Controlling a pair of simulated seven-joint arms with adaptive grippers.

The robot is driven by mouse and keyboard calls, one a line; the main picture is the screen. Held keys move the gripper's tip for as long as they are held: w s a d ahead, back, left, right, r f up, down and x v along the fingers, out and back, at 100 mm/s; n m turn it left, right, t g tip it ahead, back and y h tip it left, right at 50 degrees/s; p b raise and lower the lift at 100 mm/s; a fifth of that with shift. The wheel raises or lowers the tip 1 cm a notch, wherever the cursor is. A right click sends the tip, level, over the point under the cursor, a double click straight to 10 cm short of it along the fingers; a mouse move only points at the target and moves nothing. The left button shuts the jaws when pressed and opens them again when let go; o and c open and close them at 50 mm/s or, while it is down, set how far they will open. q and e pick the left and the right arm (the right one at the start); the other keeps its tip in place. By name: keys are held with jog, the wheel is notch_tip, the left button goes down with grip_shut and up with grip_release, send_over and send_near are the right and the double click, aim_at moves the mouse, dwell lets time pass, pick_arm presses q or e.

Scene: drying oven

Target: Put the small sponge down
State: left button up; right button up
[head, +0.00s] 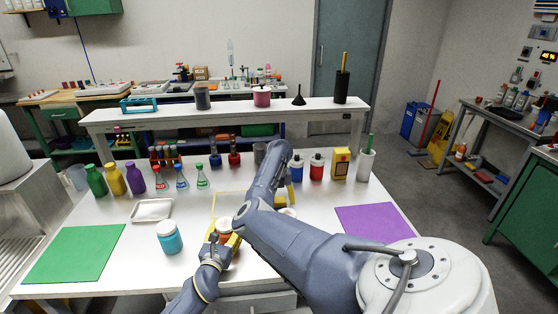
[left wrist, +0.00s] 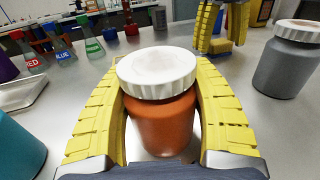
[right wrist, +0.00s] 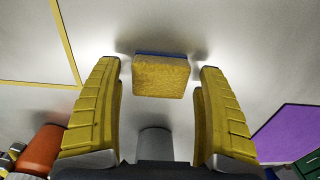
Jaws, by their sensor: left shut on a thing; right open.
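The small sponge (right wrist: 162,78), yellow with a blue layer, sits between the spread fingers of my right gripper (right wrist: 160,66), with gaps on both sides. It also shows in the left wrist view (left wrist: 222,46), low at the table under the right gripper's yellow fingers. In the head view my right arm mostly hides it. My right gripper is open. My left gripper (left wrist: 162,95) is shut on an orange jar (left wrist: 163,125) with a white lid, upright between its fingers; the jar's lid also shows in the head view (head: 224,222).
A yellow outlined square (head: 232,192) marks the table beside the right gripper. A grey jar (left wrist: 290,62) and a blue jar (head: 170,240) stand nearby. A green mat (head: 75,254) lies left, a purple mat (head: 375,228) right. Bottles and flasks line the back.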

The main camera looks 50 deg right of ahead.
aim_at(280, 201)
notch_tip(280, 201, up, 12)
jog(key=shift+r, duration=0.15)
dwell(0.5)
jog(key=shift+o, duration=0.8)
jog(key=shift+s+a+f, duration=0.1)
jog(key=shift+f, duration=3.1)
jog(key=shift+s+a+f, duration=0.1)
jog(key=shift+f, duration=3.05)
